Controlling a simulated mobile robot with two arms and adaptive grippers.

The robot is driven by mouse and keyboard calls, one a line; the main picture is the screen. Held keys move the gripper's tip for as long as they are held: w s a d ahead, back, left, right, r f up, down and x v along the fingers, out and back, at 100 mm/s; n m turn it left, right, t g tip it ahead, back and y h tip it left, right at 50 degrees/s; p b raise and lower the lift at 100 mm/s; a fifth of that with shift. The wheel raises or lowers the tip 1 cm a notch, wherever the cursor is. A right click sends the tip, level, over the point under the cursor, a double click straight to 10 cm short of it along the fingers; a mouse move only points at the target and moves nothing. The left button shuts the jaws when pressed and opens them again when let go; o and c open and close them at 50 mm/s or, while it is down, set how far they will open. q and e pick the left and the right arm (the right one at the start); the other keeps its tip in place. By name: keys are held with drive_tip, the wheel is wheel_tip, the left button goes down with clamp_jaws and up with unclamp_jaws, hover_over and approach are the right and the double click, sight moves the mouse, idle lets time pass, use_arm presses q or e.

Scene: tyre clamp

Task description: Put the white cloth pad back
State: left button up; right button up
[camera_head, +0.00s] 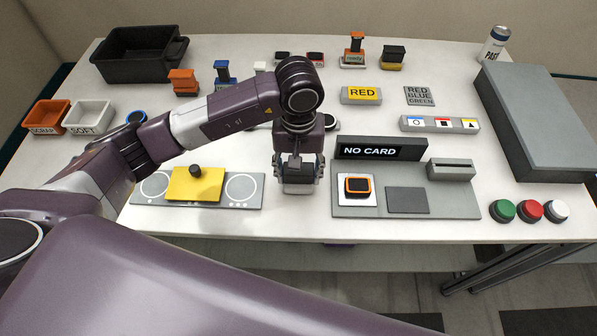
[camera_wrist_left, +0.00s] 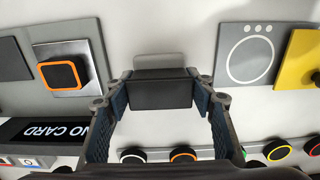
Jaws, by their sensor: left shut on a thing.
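My left gripper (camera_head: 298,183) hangs above the front middle of the table, between the yellow plate and the NO CARD station. In the left wrist view its two fingers (camera_wrist_left: 161,100) are shut on a dark block with a pale grey-white edge (camera_wrist_left: 158,61). This block looks like the white cloth pad on a dark backing, but its underside is hidden. My right gripper is not in view.
The NO CARD station (camera_head: 433,205) lies right of the gripper and the grey panel with rings (camera_head: 243,188) left. SCRAP (camera_head: 47,117) and SOFT (camera_head: 88,115) bins and a black tray (camera_head: 140,55) stand left. Stamp-like tools (camera_head: 222,74) stand behind my arm. Coloured buttons (camera_head: 529,210) are front right.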

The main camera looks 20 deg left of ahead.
use_arm(q)
drive_tip(key=shift+f, duration=0.5)
drive_tip(key=shift+f, duration=0.1)
drive_tip(key=shift+f+b, duration=0.1)
drive_tip(key=shift+b, duration=0.2)
drive_tip(key=o, duration=1)
